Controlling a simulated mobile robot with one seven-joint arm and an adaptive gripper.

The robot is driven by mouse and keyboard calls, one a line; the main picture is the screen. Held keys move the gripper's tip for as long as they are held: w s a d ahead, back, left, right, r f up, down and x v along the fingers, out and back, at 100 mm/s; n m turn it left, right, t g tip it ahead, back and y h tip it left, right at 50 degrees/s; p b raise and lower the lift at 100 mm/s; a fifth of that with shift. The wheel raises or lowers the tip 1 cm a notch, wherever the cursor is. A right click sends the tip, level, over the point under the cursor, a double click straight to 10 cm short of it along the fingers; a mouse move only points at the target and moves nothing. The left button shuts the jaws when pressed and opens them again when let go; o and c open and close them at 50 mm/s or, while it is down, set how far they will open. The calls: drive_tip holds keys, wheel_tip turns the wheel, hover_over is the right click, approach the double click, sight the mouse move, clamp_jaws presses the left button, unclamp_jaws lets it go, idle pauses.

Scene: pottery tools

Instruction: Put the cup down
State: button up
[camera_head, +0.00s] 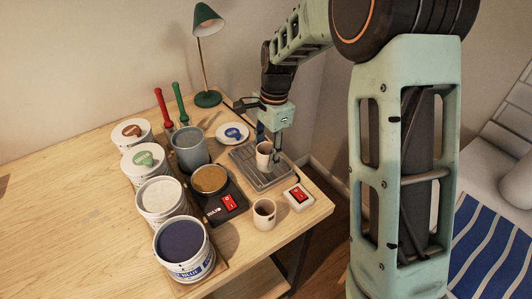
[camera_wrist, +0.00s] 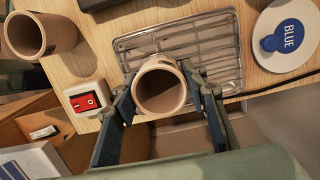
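A beige cup (camera_head: 264,160) is upright over the metal drip rack (camera_head: 246,171) near the table's right end. My gripper (camera_head: 271,150) comes down from above with a finger on each side of the cup. In the wrist view the cup (camera_wrist: 161,64) sits between the two fingertips, its open mouth facing the camera, and the fingers appear closed on its sides. The wire rack (camera_wrist: 222,45) lies behind it. I cannot tell whether the cup's base touches the rack.
A second beige cup (camera_head: 264,222) stands on the table near the front edge, by a red-switch box (camera_head: 298,197). Several glaze tubs, including a blue one (camera_head: 181,241), a grey pot (camera_head: 190,155) and a scale (camera_head: 224,207) stand left. A blue-labelled lid (camera_head: 232,132) lies behind the rack.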

drive_tip(key=o, duration=0.3)
drive_tip(key=shift+r, duration=0.1)
drive_tip(key=r, duration=0.8)
drive_tip(key=d+r, duration=0.1)
drive_tip(key=r, duration=0.3)
drive_tip(key=shift+w+d, duration=0.1)
drive_tip(key=shift+w, duration=0.3)
